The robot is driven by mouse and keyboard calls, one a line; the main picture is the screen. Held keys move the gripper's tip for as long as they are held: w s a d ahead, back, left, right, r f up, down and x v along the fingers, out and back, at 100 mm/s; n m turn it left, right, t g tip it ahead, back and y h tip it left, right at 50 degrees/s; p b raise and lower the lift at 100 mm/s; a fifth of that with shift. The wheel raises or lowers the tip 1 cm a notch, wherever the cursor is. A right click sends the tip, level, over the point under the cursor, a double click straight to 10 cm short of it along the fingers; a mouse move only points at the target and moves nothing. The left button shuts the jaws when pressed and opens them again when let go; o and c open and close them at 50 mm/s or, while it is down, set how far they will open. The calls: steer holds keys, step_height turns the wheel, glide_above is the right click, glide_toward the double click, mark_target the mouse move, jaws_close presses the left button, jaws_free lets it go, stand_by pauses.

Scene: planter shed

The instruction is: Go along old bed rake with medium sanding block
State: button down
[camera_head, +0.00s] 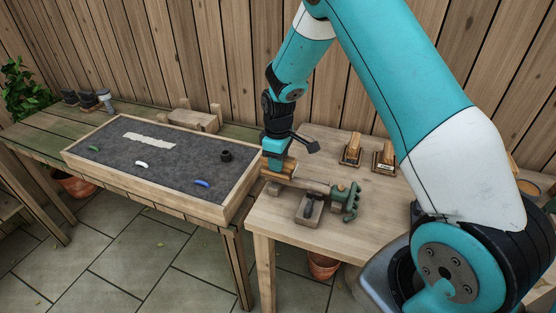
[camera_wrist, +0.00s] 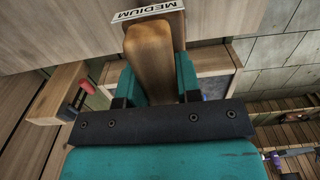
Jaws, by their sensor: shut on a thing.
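My gripper (camera_head: 277,158) is over the left end of the wooden bench, beside the soil-dark tray. It is shut on the wooden handle of the medium sanding block (camera_wrist: 150,62); the white MEDIUM label (camera_wrist: 148,11) shows in the wrist view. The teal fingers stand on either side of the handle. In the head view the block (camera_head: 281,171) shows under the gripper, close to a long wooden shaft (camera_head: 312,185), likely the old bed rake. The shaft runs to a green vise (camera_head: 346,199). Whether the block touches the shaft I cannot tell.
Two more handled blocks (camera_head: 352,150) (camera_head: 384,158) stand at the bench's back. A wooden block with a dark piece (camera_head: 309,210) lies near the front edge. The framed dark tray (camera_head: 112,161) holds several small coloured items and a black cup (camera_head: 226,155). A fence closes off the back.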

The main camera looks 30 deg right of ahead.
mark_target(295, 160)
steer(key=shift+s, duration=0.1)
steer(key=shift+s+d, duration=0.7)
steer(key=shift+s, duration=0.15)
steer(key=shift+s+d, duration=0.7)
steer(key=shift+s, duration=0.15)
steer(key=shift+s+d, duration=0.25)
steer(key=shift+s, duration=0.1)
steer(key=shift+p, duration=0.3)
